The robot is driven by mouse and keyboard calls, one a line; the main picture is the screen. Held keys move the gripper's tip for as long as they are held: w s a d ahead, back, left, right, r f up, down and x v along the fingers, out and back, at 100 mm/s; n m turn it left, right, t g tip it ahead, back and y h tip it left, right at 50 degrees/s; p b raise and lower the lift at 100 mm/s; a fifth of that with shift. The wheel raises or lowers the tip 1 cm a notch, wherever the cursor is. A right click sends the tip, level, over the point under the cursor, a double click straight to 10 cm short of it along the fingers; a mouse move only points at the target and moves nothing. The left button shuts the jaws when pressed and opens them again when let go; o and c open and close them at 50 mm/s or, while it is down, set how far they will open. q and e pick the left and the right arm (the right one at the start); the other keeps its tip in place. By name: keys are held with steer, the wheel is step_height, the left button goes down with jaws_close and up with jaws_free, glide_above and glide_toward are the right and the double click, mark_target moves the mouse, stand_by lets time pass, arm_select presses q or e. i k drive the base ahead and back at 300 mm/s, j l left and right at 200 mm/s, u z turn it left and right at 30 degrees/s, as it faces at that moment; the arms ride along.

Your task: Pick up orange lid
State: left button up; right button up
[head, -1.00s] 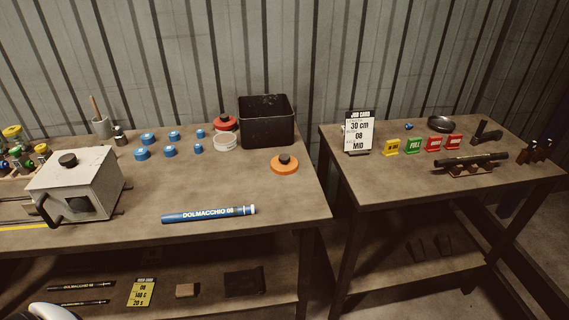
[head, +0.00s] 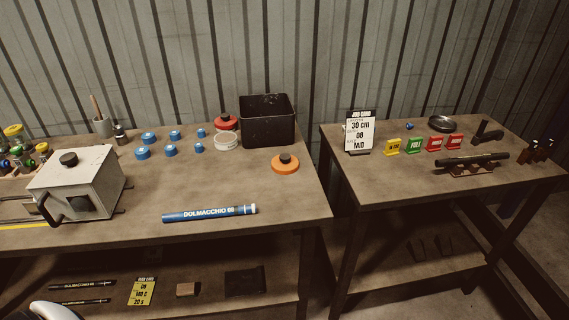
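The orange lid (head: 285,166) is a flat round disc with a dark knob on top. In the head view it lies on the left table (head: 270,190), near its right edge and in front of the black bin. Nothing covers it. Neither of my grippers shows in the head view. A white rounded shape at the bottom left corner looks like part of my own body.
A black bin (head: 267,122), a red lid (head: 225,122) and a white round container (head: 226,141) stand behind the orange lid. A blue tube (head: 210,213) lies in front. A grey box machine (head: 75,182) stands left. A gap separates the right table (head: 400,180).

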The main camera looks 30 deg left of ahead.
mark_target(284, 164)
steer(key=i+l+u, duration=0.2)
steer(key=i+l, duration=0.3)
steer(key=i+l+u, duration=0.15)
steer(key=i+l, duration=0.3)
steer(key=l, duration=0.15)
